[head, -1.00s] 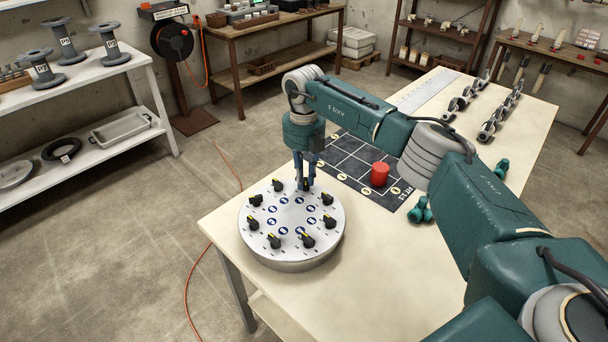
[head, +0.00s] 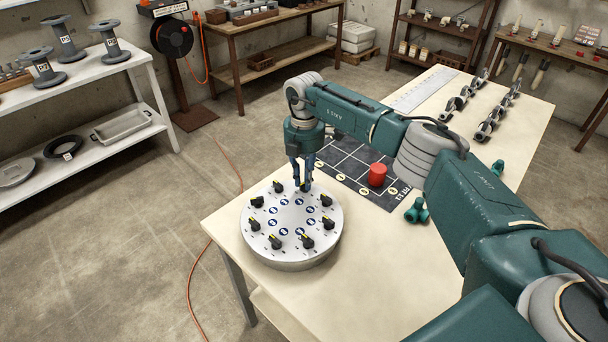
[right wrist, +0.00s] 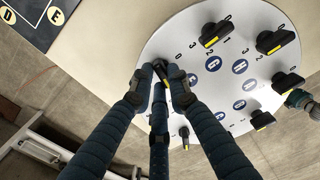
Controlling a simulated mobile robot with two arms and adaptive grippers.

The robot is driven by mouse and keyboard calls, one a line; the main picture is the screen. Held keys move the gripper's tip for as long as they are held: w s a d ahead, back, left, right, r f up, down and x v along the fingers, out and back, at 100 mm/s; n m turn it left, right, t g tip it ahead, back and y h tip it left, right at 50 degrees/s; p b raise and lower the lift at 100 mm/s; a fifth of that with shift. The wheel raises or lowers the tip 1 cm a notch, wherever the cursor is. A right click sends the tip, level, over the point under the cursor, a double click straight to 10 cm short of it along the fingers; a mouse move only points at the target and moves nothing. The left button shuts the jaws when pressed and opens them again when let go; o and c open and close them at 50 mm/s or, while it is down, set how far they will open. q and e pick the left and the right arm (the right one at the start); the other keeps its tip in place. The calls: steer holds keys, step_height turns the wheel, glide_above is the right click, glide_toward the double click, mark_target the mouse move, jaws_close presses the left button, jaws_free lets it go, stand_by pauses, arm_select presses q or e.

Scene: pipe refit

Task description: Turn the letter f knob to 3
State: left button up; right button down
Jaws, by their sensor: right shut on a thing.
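A round grey-white dial plate (head: 291,219) stands on the near left end of the table, with several black knobs with yellow marks set in a ring and blue letter discs inside it. My right gripper (head: 304,184) points down at the back of the plate. In the right wrist view, its fingers (right wrist: 162,84) are shut on a black knob (right wrist: 161,68), which they partly cover. That knob's letter and pointer setting cannot be read. Other knobs (right wrist: 214,35) with the numbers 0 to 3 around them show to the right.
A black lettered mat (head: 345,160) with a red cylinder (head: 377,175) lies behind the plate. Green fittings (head: 416,211) lie right of it. Grey metal parts (head: 490,125) and a ruler (head: 425,89) lie farther back. The table's near left edge is close to the plate.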

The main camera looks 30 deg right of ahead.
steer(key=m+p, duration=0.1)
steer(key=m, duration=0.1)
steer(key=m+p, duration=0.1)
steer(key=m, duration=0.1)
steer(key=shift+d+r+m, duration=0.15)
steer(key=shift+r+m, duration=0.05)
steer(key=shift+m, duration=0.2)
steer(key=m+p, duration=0.3)
steer(key=shift+d+m, duration=0.1)
steer(key=shift+m, duration=0.2)
steer(key=m+p, duration=0.3)
steer(key=m, duration=0.1)
steer(key=shift+s, duration=0.1)
steer(key=shift+f+m+p, duration=0.1)
steer(key=shift+m+p, duration=1.1)
steer(key=shift+m, duration=0.4)
steer(key=c, duration=1.7)
jaws_free()
steer(key=shift+o, duration=0.2)
